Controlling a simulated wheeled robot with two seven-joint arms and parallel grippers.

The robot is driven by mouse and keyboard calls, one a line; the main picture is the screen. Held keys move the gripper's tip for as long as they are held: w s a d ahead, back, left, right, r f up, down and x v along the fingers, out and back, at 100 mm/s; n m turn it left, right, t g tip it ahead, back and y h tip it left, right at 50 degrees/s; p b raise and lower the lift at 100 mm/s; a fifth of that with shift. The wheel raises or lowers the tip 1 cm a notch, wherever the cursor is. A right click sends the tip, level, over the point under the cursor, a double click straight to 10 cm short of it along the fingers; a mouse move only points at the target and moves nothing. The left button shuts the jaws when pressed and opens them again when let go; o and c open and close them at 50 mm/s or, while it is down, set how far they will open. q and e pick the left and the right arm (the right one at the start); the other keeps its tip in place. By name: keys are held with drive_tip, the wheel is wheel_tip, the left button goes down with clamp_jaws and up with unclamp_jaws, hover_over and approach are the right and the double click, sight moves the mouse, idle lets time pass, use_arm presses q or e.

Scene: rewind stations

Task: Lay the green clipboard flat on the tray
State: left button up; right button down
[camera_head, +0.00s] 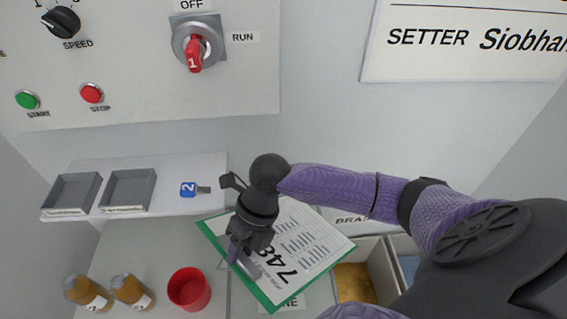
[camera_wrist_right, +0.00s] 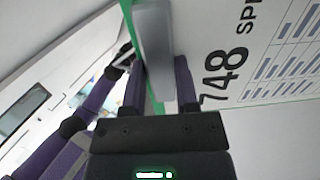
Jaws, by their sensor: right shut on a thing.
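The green clipboard (camera_head: 338,249) holds a white printed sheet and lies tilted across the picture at lower middle in the head view. My right gripper (camera_head: 241,254) is shut on its left side, by the grey clip. The right wrist view shows the clipboard's sheet (camera_wrist_right: 260,60) with a large 748, and the clip between the purple fingers (camera_wrist_right: 158,90). Two small grey trays (camera_head: 129,207) stand on the shelf at left; no larger tray shows clearly. A purple arm with a dark end (camera_wrist_right: 122,58) shows in the right wrist view; its jaws are unclear.
A blue tag numbered 2 (camera_head: 188,189) lies on the white shelf (camera_head: 205,168). Two amber bottles (camera_head: 128,290) and a red cup (camera_head: 189,290) stand below it. A bin with yellow-brown contents (camera_head: 355,284) is right of the clipboard. A switch panel (camera_head: 140,60) is above.

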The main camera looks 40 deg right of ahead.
wheel_tip(320, 180, down, 10)
drive_tip(key=b, duration=0.8)
drive_tip(key=c, duration=0.6)
unclamp_jaws()
drive_tip(key=shift+r, duration=0.1)
drive_tip(key=shift+o, duration=0.3)
drive_tip(key=a+r+p, duration=0.3)
drive_tip(key=a, duration=0.4)
drive_tip(key=shift+s+r+p, duration=0.3)
drive_tip(key=shift+s+r, duration=0.05)
drive_tip(key=shift+r, duration=0.05)
